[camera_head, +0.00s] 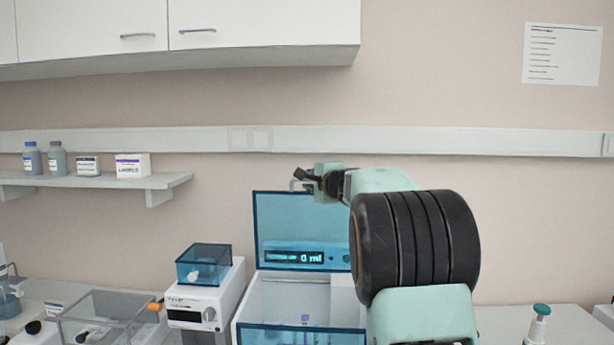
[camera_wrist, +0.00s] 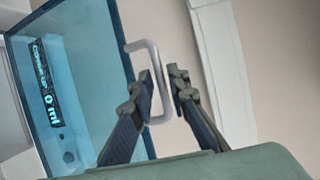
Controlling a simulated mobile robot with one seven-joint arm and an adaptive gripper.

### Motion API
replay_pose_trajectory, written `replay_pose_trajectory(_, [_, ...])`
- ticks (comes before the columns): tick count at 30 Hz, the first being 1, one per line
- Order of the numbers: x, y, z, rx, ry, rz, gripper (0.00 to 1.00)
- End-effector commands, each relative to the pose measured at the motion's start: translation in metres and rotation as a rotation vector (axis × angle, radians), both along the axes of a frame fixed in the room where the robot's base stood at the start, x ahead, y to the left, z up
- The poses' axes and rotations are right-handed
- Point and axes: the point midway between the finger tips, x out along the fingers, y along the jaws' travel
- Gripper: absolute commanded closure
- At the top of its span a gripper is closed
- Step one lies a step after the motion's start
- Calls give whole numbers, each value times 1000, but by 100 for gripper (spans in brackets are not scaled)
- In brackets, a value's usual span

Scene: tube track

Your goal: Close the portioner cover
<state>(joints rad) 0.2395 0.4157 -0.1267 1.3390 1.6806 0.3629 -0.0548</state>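The portioner (camera_head: 286,292) is a white box with a blue front panel, at the bottom centre of the head view. Its translucent blue cover (camera_head: 285,215) stands raised and upright, with a "0 ml" display visible through or on it. The cover also fills the left of the wrist view (camera_wrist: 85,50). A pale bracket-shaped handle (camera_wrist: 155,75) sticks out from the cover's edge. My gripper (camera_head: 302,179) is at the cover's top edge. In the wrist view my gripper (camera_wrist: 162,75) has its fingers apart, with the handle bar between them, nearer the left finger. Contact cannot be told.
A white device with a blue lid (camera_head: 204,264) stands just left of the portioner. A clear box (camera_head: 105,315) is further left. A green-capped bottle (camera_head: 538,325) stands at right. A shelf (camera_head: 90,182) with bottles and cartons is on the wall.

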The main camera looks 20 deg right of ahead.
Motion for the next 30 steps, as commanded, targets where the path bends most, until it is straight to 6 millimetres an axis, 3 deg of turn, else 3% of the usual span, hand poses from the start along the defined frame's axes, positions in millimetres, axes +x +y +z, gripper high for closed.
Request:
replay_pose_trajectory(6, [20, 0, -2, -2, 1, 0, 85])
replay_pose_trajectory(18, [25, 0, -4, -2, 0, -1, 85])
replay_pose_trajectory(23, [25, 0, -4, -2, 0, -1, 100])
replay_pose_trajectory(30, [25, 0, -4, -2, 0, 0, 100])
